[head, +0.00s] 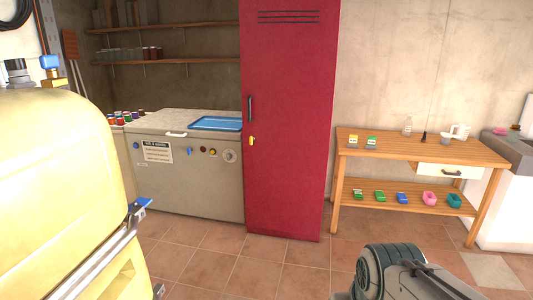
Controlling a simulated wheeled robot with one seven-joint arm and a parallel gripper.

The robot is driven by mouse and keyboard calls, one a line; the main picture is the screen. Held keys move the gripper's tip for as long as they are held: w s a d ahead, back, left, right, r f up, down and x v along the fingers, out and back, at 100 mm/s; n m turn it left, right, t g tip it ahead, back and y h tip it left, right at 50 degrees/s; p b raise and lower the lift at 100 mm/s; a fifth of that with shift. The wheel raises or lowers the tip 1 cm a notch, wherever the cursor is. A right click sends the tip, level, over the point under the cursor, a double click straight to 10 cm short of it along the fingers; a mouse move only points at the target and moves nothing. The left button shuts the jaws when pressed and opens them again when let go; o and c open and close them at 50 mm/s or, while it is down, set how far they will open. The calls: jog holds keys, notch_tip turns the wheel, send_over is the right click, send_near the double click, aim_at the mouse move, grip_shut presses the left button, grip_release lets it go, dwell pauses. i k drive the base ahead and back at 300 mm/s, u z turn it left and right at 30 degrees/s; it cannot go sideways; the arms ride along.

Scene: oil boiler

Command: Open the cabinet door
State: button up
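The tall red cabinet (290,150) stands in the middle of the head view, with dark vent slots near its top. Its door looks shut. A dark vertical handle (250,108) is on the left side of the door. A small yellow piece (251,141), perhaps a lock or key, sits just below the handle. Part of my grey arm shows at the bottom right, in front of the cabinet and apart from it. My gripper's fingers are not in view.
A yellow tank (50,200) fills the left foreground. A grey chest unit (190,185) with a blue tray (215,123) stands left of the cabinet. A wooden table (400,148) with small items is on the right. Tiled floor (235,270) before the cabinet is clear.

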aim_at(289, 49)
jog(key=i, duration=2.75)
jog(key=u, duration=1.55)
jog(key=i, duration=0.95)
jog(key=z, duration=2.4)
